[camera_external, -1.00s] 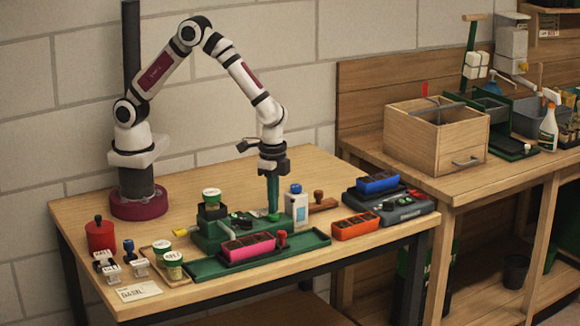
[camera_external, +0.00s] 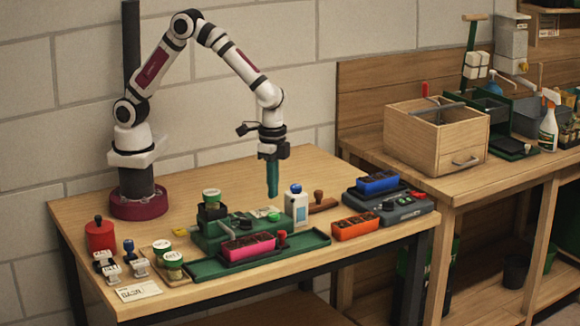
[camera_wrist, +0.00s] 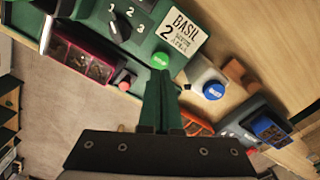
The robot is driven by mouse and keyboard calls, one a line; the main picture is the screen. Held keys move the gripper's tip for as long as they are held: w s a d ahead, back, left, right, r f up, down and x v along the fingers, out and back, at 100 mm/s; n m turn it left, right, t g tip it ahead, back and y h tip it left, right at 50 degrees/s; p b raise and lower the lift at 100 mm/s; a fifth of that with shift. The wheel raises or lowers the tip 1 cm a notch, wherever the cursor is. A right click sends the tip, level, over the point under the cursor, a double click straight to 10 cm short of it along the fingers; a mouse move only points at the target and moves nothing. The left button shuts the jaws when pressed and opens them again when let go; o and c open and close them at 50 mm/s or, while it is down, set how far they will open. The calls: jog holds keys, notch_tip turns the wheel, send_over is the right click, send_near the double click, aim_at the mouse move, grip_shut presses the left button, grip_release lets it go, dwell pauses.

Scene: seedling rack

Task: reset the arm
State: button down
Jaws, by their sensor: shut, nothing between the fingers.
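My gripper (camera_external: 272,193) has green fingers pressed together with nothing between them. It hangs pointing down above the back right of the green seedling station (camera_external: 211,240). In the wrist view the shut fingers (camera_wrist: 160,95) reach out over the station, near its round green button (camera_wrist: 160,60) and a card reading BASIL 2 (camera_wrist: 182,33). A white bottle with a blue cap (camera_external: 297,208) stands just right of the fingers, apart from them.
A pink seedling tray (camera_external: 248,246) sits at the station's front. An orange tray (camera_external: 356,228) and a blue tray (camera_external: 377,184) are at the right. A red jar (camera_external: 100,236) and several stamps stand at the left.

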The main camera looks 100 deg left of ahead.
jog(key=shift+r, duration=1.2)
